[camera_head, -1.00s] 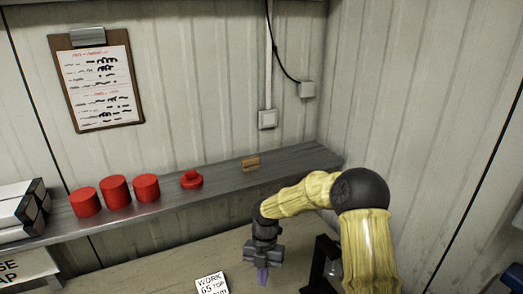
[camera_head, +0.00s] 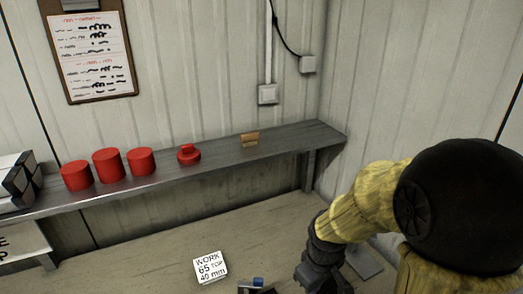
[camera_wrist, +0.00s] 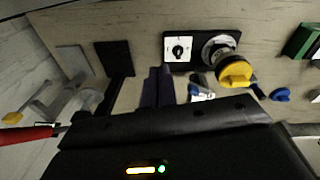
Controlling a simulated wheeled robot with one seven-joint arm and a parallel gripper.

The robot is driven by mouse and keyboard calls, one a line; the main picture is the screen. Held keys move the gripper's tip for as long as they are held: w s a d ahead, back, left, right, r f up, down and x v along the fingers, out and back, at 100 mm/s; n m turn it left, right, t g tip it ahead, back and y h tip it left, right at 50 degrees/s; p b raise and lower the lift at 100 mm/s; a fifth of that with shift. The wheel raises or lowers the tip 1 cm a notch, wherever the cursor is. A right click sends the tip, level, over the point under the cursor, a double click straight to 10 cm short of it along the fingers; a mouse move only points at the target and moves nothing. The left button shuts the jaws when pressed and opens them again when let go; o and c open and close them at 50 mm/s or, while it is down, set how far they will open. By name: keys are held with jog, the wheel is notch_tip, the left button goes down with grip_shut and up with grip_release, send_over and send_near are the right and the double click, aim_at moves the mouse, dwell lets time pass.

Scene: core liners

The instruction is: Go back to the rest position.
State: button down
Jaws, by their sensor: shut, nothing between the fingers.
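My gripper shows in the wrist view (camera_wrist: 158,87) as two dark purple fingers lying close together, with nothing held between them. In the head view the dark gripper body is at the bottom right, low over the bench, and its fingertips are cut off by the frame's lower edge. My yellow arm with a large black joint fills the right side of that view.
The bench (camera_head: 150,275) holds a white WORK card (camera_head: 210,267). A grey shelf (camera_head: 240,158) carries several red cylinders (camera_head: 109,166). The wrist view shows a dial plate (camera_wrist: 180,49), a yellow knob (camera_wrist: 235,71), a blue knob (camera_wrist: 280,94) and a green block (camera_wrist: 301,40).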

jog(key=s+d+m, duration=0.1)
jog(key=m, duration=0.1)
jog(key=s+m+t+b, duration=0.1)
jog(key=m, duration=0.1)
jog(key=s+d+m, duration=0.1)
jog(key=s+m, duration=0.1)
jog(key=m, duration=0.1)
jog(key=shift+d+f, duration=0.2)
jog(key=shift+d, duration=0.1)
dwell(0.7)
